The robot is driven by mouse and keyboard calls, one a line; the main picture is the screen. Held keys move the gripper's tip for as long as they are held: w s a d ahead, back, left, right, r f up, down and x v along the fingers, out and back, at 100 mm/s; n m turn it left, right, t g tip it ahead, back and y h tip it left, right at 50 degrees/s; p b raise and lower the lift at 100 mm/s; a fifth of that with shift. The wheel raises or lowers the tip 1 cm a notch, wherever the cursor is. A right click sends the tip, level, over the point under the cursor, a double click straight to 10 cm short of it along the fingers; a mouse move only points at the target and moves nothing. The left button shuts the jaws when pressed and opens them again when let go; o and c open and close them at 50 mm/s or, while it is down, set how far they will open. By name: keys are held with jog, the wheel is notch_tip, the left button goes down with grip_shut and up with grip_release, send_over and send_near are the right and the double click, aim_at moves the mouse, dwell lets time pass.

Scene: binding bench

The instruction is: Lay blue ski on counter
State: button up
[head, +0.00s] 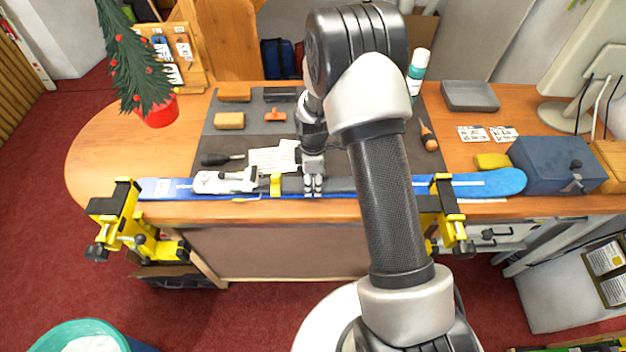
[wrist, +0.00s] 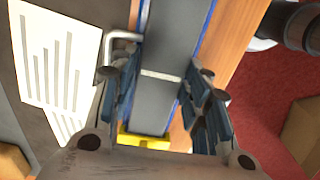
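The blue ski (head: 490,183) lies lengthwise along the counter's front edge, between two yellow vises (head: 124,215) (head: 448,215). A white binding (head: 226,181) sits on its left half, with a yellow part (head: 276,185) beside it. In the wrist view the ski's grey middle (wrist: 165,98) with blue edges runs between the fingers. My gripper (head: 313,185) points down over the ski's middle. In the wrist view my gripper (wrist: 160,98) has its fingers apart, one on each side of the ski; I cannot tell whether they touch its edges. My arm hides part of the ski's right half.
The wooden counter (head: 110,160) carries a dark mat (head: 220,145) with tools and papers. A small potted tree (head: 155,110) stands left, a blue box (head: 555,165) right, and a spray can (head: 417,72) and grey tray (head: 470,96) behind.

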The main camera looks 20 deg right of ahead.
jog(key=o, duration=0.5)
jog(key=shift+s, duration=0.1)
jog(key=shift+c, duration=0.2)
jog(key=shift+o, duration=0.5)
jog(key=shift+f, duration=0.1)
jog(key=o, duration=0.5)
jog(key=shift+c, duration=0.2)
notch_tip(320, 180, up, 16)
jog(key=p, duration=0.9)
jog(key=shift+p, duration=0.3)
